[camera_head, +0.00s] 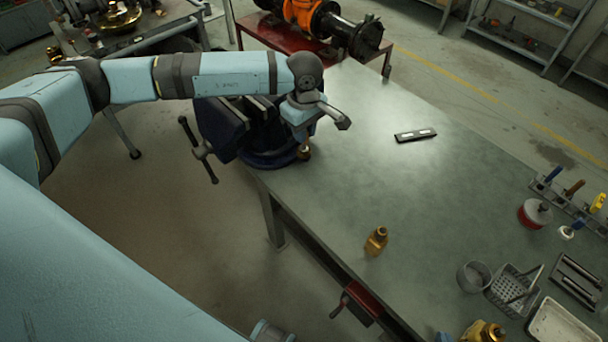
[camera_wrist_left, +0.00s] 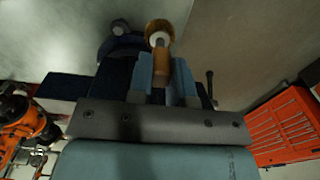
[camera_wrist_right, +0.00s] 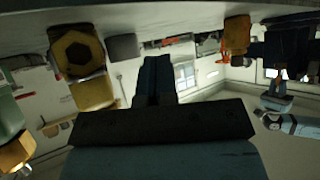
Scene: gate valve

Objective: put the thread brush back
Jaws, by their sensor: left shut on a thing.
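My left gripper (camera_head: 310,118) reaches over the vise (camera_head: 240,135) at the table's far left corner. In the left wrist view its fingers (camera_wrist_left: 164,72) are shut on a slim tan handle, which I take for the thread brush (camera_wrist_left: 159,68). The brush's pale end meets a round brass part (camera_wrist_left: 159,26); I cannot tell whether it is inside it or only in front. In the head view the fingers and the vise hide most of the brush. My right gripper (camera_wrist_right: 156,65) looks shut and empty, low beside the table's near side.
A tool rack (camera_head: 565,205) with several coloured handles stands at the right edge. Near it are a grey cup (camera_head: 474,276), a perforated basket (camera_head: 512,290) and a white tray (camera_head: 562,328). A brass fitting (camera_head: 376,241) stands at the near edge.

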